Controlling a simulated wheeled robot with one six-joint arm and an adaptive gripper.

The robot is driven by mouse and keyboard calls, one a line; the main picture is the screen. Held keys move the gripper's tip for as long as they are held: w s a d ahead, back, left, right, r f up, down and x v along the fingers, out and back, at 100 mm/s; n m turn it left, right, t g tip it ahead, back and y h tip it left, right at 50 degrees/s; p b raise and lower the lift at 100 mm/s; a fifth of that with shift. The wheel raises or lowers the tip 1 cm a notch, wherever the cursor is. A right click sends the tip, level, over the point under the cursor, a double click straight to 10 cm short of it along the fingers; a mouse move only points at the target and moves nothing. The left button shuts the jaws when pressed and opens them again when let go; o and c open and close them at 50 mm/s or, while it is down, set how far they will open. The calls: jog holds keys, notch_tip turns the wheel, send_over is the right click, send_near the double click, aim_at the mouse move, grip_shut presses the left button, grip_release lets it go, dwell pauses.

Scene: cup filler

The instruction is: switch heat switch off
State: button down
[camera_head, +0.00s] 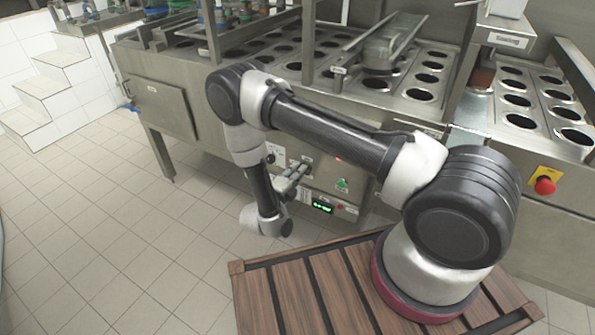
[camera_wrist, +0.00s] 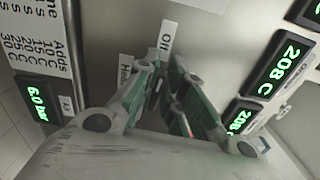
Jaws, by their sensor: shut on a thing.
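My gripper (camera_head: 299,172) reaches the front panel of the steel cup filler (camera_head: 355,180) in the head view. In the wrist view its green-padded fingers (camera_wrist: 167,75) are closed together at the panel, on the heat switch. The switch itself is almost wholly hidden between the fingertips. A small white label that seems to read "Heat" (camera_wrist: 125,75) and a second switch-position label (camera_wrist: 167,38) sit right beside the fingertips. I cannot tell the switch's position.
Green displays show "208 C" (camera_wrist: 278,70) and "6.0 bar" (camera_wrist: 37,101). In the head view a green display (camera_head: 322,206) sits low on the panel, and a red emergency button (camera_head: 545,185) is at right. Tiled floor (camera_head: 130,220) is free at left.

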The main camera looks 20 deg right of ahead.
jog(key=shift+f+n, duration=0.1)
jog(key=shift+n, duration=0.4)
jog(key=c, duration=1.5)
grip_release()
jog(key=v, duration=1.2)
